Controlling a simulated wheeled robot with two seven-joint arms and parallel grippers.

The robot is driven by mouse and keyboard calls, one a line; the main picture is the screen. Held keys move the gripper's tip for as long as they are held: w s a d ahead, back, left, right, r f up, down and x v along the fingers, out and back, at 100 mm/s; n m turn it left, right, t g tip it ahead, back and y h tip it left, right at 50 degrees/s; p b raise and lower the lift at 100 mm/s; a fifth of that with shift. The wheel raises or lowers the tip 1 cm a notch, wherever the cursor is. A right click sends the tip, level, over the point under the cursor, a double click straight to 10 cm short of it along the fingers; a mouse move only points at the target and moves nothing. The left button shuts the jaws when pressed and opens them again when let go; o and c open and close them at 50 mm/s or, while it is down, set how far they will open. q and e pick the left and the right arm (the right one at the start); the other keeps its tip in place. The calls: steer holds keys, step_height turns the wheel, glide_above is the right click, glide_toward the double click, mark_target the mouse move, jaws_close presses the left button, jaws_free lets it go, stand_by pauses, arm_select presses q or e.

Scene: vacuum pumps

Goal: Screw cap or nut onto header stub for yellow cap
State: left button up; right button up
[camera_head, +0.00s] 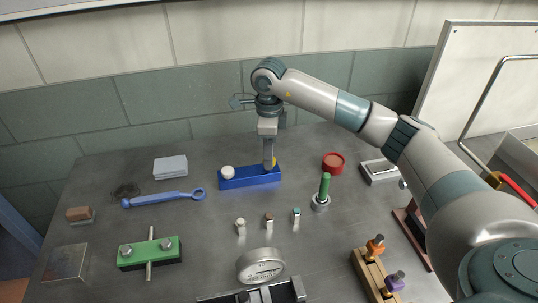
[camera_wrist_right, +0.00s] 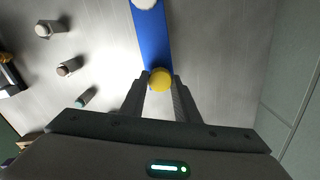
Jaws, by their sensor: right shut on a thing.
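The yellow cap (camera_wrist_right: 160,79) is between the fingertips of my right gripper (camera_wrist_right: 160,90), which is shut on it. In the head view a sliver of the yellow cap (camera_head: 275,162) shows beside my right gripper (camera_head: 269,167). The gripper points down at the right end of a blue block (camera_head: 245,181). A white round cap (camera_head: 227,172) sits on the block's left end. The cap and fingers hide any stub beneath, so I cannot tell whether the cap touches one. My left gripper is not in view.
Three small posts with white (camera_head: 241,224), brown (camera_head: 269,219) and teal (camera_head: 297,214) tops stand in front. A green upright cylinder (camera_head: 325,186) and a red round container (camera_head: 333,162) are to the right. A blue wrench (camera_head: 160,200) lies left.

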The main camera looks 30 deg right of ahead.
steer(key=shift+f+b, duration=0.5)
steer(key=shift+f, duration=0.05)
stand_by(0.4)
steer(key=shift+s+d+f+b, duration=0.15)
steer(key=shift+d+f+b, duration=0.2)
steer(key=shift+f+b, duration=0.2)
steer(key=shift+c, duration=0.2)
steer(key=shift+r, duration=0.6)
steer(key=shift+w+a+r, duration=0.2)
steer(key=shift+a+r, duration=0.1)
steer(key=shift+a, duration=0.45)
stand_by(0.4)
